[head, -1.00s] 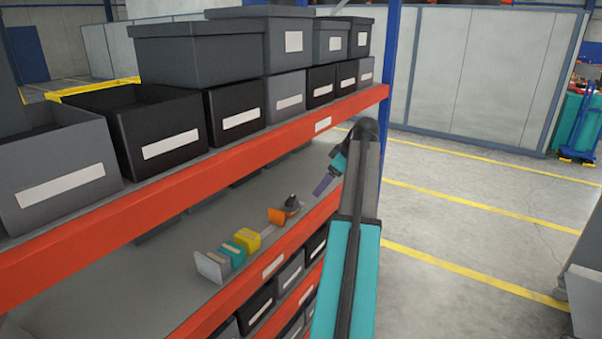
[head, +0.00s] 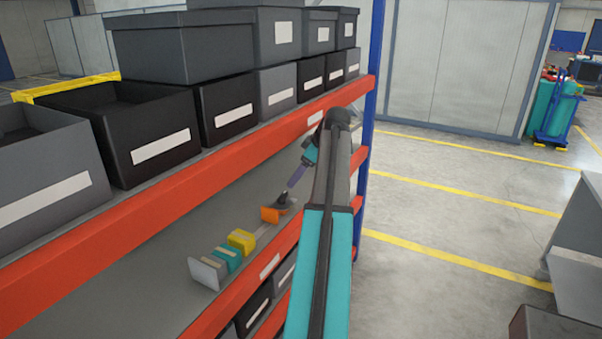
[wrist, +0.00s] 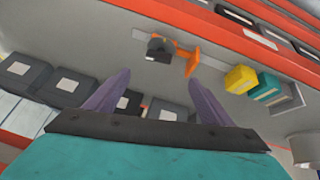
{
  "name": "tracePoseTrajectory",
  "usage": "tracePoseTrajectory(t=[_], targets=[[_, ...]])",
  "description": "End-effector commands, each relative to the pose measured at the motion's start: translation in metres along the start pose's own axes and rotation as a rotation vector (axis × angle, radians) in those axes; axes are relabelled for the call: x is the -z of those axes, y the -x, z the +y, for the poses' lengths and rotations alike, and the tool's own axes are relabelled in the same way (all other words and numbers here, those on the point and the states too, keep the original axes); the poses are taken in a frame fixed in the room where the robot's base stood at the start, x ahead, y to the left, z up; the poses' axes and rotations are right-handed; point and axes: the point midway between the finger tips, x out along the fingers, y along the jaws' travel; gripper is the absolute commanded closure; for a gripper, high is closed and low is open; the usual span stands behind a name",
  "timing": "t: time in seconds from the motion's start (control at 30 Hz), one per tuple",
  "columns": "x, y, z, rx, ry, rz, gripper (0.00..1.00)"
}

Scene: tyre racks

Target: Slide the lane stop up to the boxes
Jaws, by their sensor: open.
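The lane stop is an orange plate (head: 270,214) with a dark knob (head: 284,200) on its far side, standing on a pale rail on the shelf; the wrist view shows its orange plate (wrist: 193,62) and dark knob (wrist: 158,48). A row of small boxes stands on the same rail: yellow (head: 242,240), teal (head: 229,258) and greyish, against a pale end plate (head: 206,273). A gap separates the stop from the yellow box (wrist: 240,79). My gripper (wrist: 160,80) is open and empty, its purple fingers just above the knob in the head view; contact is unclear.
An orange shelf beam (head: 190,190) and a row of dark bins (head: 150,135) lie above the lane. A lower orange beam (head: 243,295) edges the shelf in front. A blue upright (head: 368,180) stands at the right. The shelf surface around the rail is clear.

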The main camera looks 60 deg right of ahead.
Motion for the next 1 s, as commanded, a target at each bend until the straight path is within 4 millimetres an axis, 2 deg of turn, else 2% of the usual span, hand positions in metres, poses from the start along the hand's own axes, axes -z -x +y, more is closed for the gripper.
tracePoseTrajectory(t=[0.17, 0.37, 1.0], targets=[[-0.005, 0.001, 0.003, -0.004, -0.006, -0.001, 0.25], [-0.006, -0.007, 0.004, -0.004, -0.009, -0.002, 0.25], [-0.007, -0.080, 0.005, -0.004, -0.010, -0.002, 0.25]])
